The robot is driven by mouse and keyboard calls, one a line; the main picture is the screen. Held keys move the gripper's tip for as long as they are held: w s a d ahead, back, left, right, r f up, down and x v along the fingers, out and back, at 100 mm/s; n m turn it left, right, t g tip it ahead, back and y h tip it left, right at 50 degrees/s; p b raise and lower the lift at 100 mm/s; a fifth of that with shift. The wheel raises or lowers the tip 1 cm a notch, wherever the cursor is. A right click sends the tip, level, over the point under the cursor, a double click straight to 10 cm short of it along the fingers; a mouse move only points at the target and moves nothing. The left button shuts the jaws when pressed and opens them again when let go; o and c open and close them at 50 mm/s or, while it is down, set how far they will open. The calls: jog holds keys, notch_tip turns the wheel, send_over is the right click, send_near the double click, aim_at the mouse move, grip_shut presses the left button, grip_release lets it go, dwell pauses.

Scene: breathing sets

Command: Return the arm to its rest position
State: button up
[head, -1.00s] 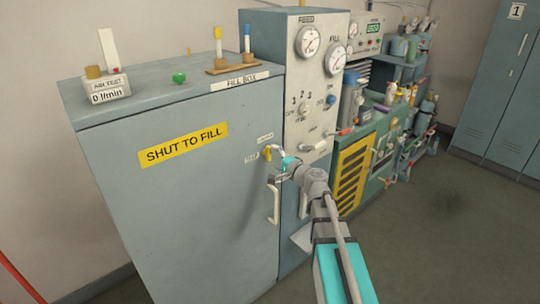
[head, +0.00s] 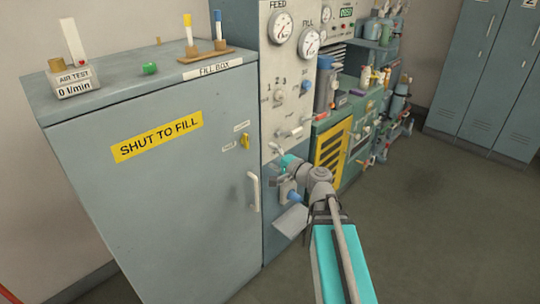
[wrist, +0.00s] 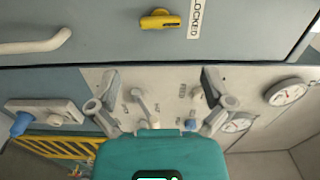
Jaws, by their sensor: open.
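My gripper (head: 283,170) is in front of the control panel (head: 285,105), right of the fill box door, at the end of my outstretched arm. In the wrist view my gripper's two fingers (wrist: 158,98) stand wide apart with nothing between them. The fill box (head: 175,190) is shut and carries a yellow "SHUT TO FILL" label (head: 157,137). Its yellow latch (head: 247,142) is clear of my gripper; the yellow latch also shows at the top of the wrist view (wrist: 160,20), beside a "LOCKED" label.
The white door handle (head: 254,191) sticks out left of my gripper. A small shelf with a blue knob (head: 294,197) is close below it. Gauges (head: 283,28) and knobs are on the panel. Lockers (head: 490,80) stand at the right. The floor (head: 430,220) at right is clear.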

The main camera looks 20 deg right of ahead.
jog(key=s+a+f+n+g+h, duration=0.1)
jog(key=s+a+f+n+g, duration=0.4)
jog(key=f+g, duration=0.15)
jog(key=s+a+f+n+g+h, duration=0.2)
jog(key=s+a+f+n+g, duration=0.25)
jog(key=f, duration=0.35)
jog(key=s+d+f+n+g+h, duration=0.2)
jog(key=s+d+f+g+h, duration=0.25)
jog(key=s+h, duration=0.2)
notch_tip(320, 180, up, 14)
jog(key=p, duration=1.4)
jog(key=shift+s+r, duration=0.25)
jog(key=shift+s, duration=0.1)
jog(key=shift+y, duration=0.25)
dwell(1.4)
